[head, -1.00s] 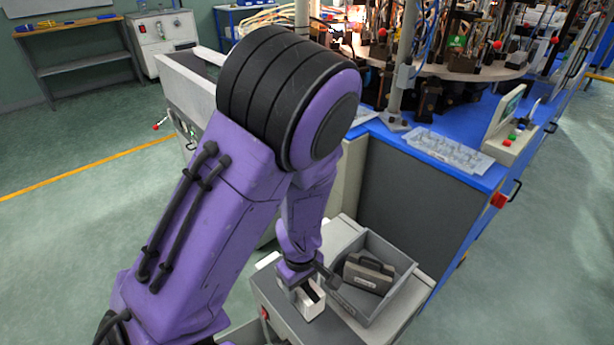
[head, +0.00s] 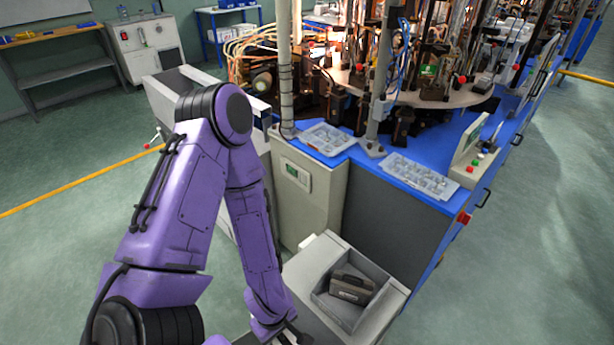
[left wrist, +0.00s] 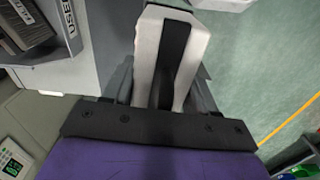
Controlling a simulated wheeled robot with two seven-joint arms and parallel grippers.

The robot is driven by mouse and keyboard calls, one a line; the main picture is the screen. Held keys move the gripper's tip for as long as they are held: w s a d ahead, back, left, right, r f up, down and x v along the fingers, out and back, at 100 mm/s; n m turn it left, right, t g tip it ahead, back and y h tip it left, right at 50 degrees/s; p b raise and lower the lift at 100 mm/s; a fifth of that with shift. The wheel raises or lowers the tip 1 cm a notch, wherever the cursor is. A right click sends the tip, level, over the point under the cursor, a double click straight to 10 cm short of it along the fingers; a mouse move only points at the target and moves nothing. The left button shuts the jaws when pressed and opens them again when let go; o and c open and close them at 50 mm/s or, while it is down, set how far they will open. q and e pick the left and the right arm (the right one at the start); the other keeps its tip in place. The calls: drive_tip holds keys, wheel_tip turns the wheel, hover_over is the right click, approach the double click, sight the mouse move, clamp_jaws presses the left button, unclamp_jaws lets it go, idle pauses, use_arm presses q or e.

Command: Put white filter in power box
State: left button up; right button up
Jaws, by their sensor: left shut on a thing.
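My left gripper (head: 287,338) is at the bottom edge of the head view, left of the grey bin, with its tips cut off by the frame. In the left wrist view my left gripper (left wrist: 163,88) is shut on the white filter (left wrist: 147,48), a pale block with a dark strip along its middle. The block lies between the fingers, and its far end reaches the top of the picture. It is not visible in the head view. I cannot tell which thing is the power box. My right gripper is not in view.
A grey bin (head: 378,309) marked "USED" holds a dark grey handled part (head: 352,283); it stands on a pale cabinet. Behind is the blue machine table (head: 405,162) with clear trays and posts. Open green floor (head: 500,250) lies to the right.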

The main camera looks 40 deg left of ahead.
sight(294, 339)
use_arm(q)
drive_tip(key=shift+s+d, duration=0.1)
drive_tip(key=shift+d, duration=0.1)
drive_tip(key=d+m, duration=0.1)
drive_tip(key=w+d+m, duration=0.1)
drive_tip(key=d, duration=0.1)
drive_tip(key=shift+w+d+m, duration=0.3)
drive_tip(key=shift+d+m, duration=0.1)
drive_tip(key=w+d+r+m, duration=0.2)
drive_tip(key=w+r+m, duration=1.1)
drive_tip(key=w+r, duration=0.7)
drive_tip(key=shift+w+d+r+m, duration=0.2)
drive_tip(key=shift+w+m, duration=0.1)
drive_tip(key=shift+w, duration=0.9)
drive_tip(key=shift+a+f, duration=0.1)
